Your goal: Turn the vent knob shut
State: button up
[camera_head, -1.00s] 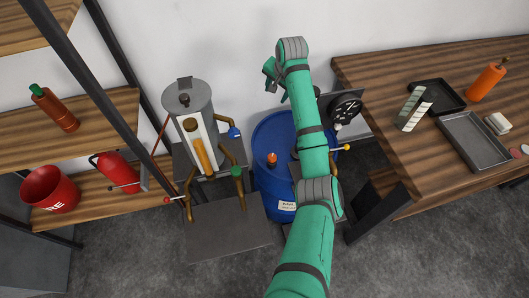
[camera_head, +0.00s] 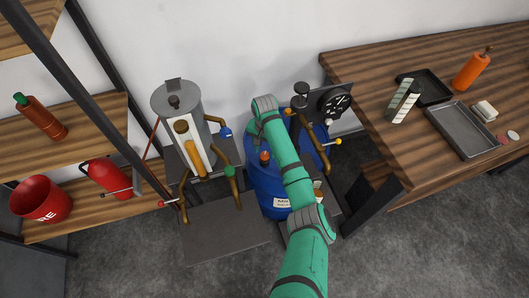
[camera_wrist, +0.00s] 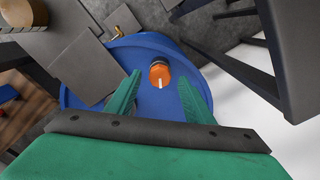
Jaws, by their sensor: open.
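The vent knob (camera_head: 265,156) is a small orange cap on top of the blue drum (camera_head: 266,188). In the wrist view the knob (camera_wrist: 160,72) shows a white line on its near side, pointing towards my gripper. My gripper (camera_wrist: 160,84) is open, with one green finger on each side of the knob in the picture. The fingertips look short of the knob, with blue drum lid (camera_wrist: 150,105) showing between. I cannot tell their height above the lid. In the head view my arm hides the fingers.
A grey boiler (camera_head: 184,106) with brown pipes stands left of the drum. A pipe post with a black dial gauge (camera_head: 335,101) stands on its right. A wooden table (camera_head: 370,78) with trays is at the right. A shelf (camera_head: 90,212) holds a red bucket and extinguisher.

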jog(key=shift+f, duration=0.95)
jog(key=c, duration=1.1)
jog(key=shift+o, duration=0.3)
